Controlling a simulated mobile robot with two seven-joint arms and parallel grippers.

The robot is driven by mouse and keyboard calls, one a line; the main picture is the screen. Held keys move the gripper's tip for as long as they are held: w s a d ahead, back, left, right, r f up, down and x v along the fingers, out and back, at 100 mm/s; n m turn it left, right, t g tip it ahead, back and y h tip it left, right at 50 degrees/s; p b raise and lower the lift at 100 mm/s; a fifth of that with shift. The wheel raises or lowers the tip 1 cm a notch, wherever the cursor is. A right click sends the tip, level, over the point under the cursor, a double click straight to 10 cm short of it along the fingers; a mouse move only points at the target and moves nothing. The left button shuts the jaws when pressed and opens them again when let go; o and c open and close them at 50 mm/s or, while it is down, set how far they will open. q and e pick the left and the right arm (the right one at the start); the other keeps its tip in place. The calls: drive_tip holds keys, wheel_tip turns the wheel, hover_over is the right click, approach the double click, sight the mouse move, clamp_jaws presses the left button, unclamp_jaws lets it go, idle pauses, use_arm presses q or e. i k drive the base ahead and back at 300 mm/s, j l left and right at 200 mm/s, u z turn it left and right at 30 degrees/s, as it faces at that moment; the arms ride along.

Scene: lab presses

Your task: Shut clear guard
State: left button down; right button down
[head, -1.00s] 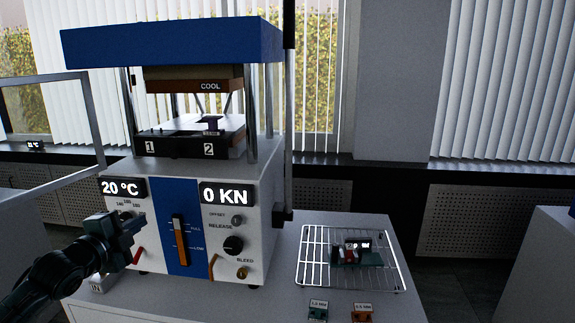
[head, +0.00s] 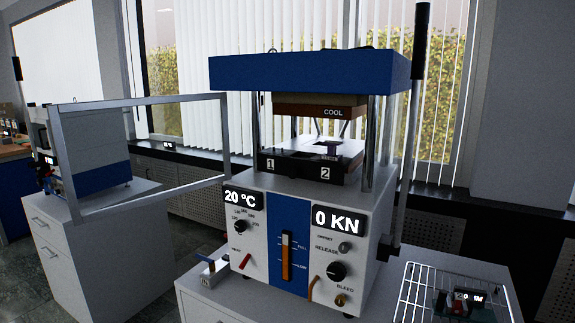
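The clear guard is a see-through panel in a grey metal frame (head: 62,160). It stands swung open to the left of the press (head: 310,70), its right upright near the press's left front corner. The press's front opening is uncovered, and the lower platen (head: 300,172) marked 1 and 2 shows under the brown block marked COOL. Neither of my grippers is in the head view.
A second blue and grey machine (head: 100,178) stands on a white cabinet (head: 100,240) behind the guard. A small tray-like item (head: 208,268) lies left of the press. A wire rack (head: 410,290) sits at the lower right. Floor shows between the cabinets.

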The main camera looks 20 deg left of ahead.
sight(53, 111)
drive_tip(key=k, duration=0.5)
drive_tip(key=k+z, duration=0.15)
drive_tip(key=z, duration=0.95)
drive_tip(key=j, duration=1.55)
drive_tip(key=k+j, duration=0.1)
drive_tip(key=j, duration=1.45)
drive_tip(key=k+j, duration=0.1)
drive_tip(key=j, duration=1.45)
drive_tip(key=i+z, duration=0.05)
